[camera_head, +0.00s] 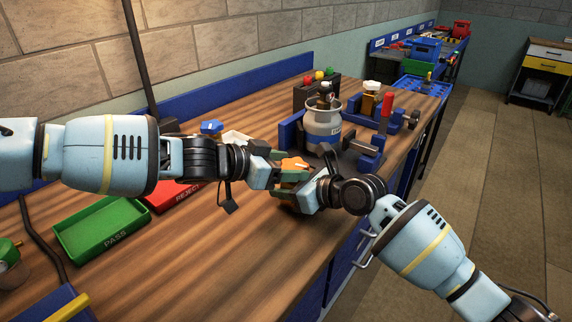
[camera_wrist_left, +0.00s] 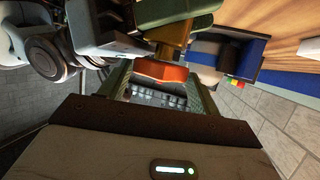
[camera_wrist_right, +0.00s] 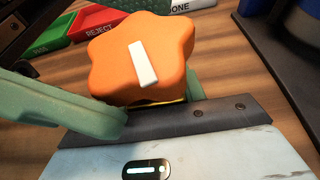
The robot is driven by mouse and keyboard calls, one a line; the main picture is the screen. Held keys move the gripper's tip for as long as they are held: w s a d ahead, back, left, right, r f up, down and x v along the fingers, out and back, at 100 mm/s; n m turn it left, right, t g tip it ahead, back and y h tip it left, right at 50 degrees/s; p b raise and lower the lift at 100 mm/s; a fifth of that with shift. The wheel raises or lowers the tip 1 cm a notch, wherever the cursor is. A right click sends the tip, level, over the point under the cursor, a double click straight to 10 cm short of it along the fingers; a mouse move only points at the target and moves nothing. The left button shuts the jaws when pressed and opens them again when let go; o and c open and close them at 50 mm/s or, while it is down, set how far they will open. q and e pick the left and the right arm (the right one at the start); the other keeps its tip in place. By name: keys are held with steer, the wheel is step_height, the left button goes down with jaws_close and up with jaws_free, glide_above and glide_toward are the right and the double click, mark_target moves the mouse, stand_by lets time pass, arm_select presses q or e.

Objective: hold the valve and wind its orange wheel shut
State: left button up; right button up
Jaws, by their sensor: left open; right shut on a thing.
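The orange wheel (camera_head: 294,164) of the valve is seen near the middle of the bench in the head view. In the right wrist view the wheel (camera_wrist_right: 140,50) is a lobed knob with a white bar on top. My right gripper (camera_head: 300,194) is shut on the valve body below the wheel; its brass body (camera_wrist_left: 167,32) shows in the left wrist view. My left gripper (camera_head: 282,170) is open at the wheel, and in the left wrist view the wheel's edge (camera_wrist_left: 160,72) lies between its green fingers. Whether they touch it I cannot tell.
A green PASS tray (camera_head: 102,229) and a red REJECT tray (camera_head: 170,194) lie to the left. A grey gas bottle (camera_head: 323,124) stands behind the grippers among blue fixtures (camera_head: 368,160). A button box (camera_head: 303,94) is at the back.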

arm_select(q)
steer(key=c, duration=0.7)
steer(key=shift+w+r+m+g+h, duration=0.1)
steer(key=shift+w+m+g+h, duration=0.2)
steer(key=shift+m+g, duration=0.4)
steer(key=shift+w+m+g+h, duration=0.1)
steer(key=shift+m+g+h, duration=0.3)
steer(key=shift+m+g, duration=0.25)
steer(key=shift+s+a+g, duration=0.1)
steer(key=shift+g, duration=0.15)
steer(key=shift+m, duration=0.25)
steer(key=o, duration=0.7)
